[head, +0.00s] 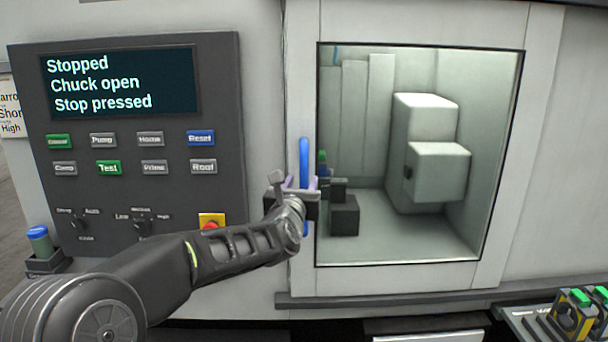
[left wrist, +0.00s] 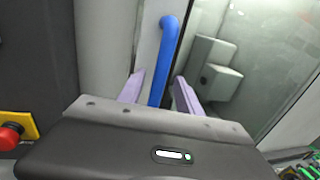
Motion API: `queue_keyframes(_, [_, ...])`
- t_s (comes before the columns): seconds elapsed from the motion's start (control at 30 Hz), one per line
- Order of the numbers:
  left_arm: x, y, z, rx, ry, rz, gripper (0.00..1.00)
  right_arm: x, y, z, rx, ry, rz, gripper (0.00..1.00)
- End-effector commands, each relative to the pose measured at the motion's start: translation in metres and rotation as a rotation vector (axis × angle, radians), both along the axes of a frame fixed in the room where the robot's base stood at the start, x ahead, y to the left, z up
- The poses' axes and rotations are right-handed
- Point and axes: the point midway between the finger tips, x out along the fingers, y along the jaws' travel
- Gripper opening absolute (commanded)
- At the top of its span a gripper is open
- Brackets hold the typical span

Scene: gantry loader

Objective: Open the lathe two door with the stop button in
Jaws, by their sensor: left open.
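The lathe door (head: 502,160) is shut, with a large window (head: 360,130) showing the white machine parts inside. Its blue vertical handle (head: 304,160) is at the door's left edge; it also shows in the left wrist view (left wrist: 166,60). My left gripper (head: 296,186) is at the handle. In the left wrist view its two purple fingers (left wrist: 158,90) are apart, one on each side of the handle, with gaps visible. The red stop button (head: 211,226) sits on a yellow plate on the panel. The screen (head: 120,82) reads "Stopped, Chuck open, Stop pressed". My right gripper is not in view.
The dark control panel (head: 225,110) with several buttons and knobs stands left of the door. A ledge (head: 400,297) runs below the door. A blue-capped green bottle (head: 39,240) stands at the lower left. Yellow and black items with green tops (head: 575,315) are at the lower right.

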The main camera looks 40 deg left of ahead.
Motion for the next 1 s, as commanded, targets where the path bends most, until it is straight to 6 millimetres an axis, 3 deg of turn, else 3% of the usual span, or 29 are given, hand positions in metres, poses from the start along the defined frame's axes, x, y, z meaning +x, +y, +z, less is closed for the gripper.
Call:
queue_keyframes(0.23, [0.028, 0.013, 0.001, 0.0, 0.001, 0.0, 0.41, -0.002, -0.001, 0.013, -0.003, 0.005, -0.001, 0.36])
queue_keyframes(0.57, [0.031, 0.015, 0.0, 0.0, 0.0, -0.001, 0.41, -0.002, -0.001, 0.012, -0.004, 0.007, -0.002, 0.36])
queue_keyframes(1.0, [0.031, 0.015, 0.0, 0.0, 0.0, -0.001, 0.05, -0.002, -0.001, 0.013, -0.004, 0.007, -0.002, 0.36])
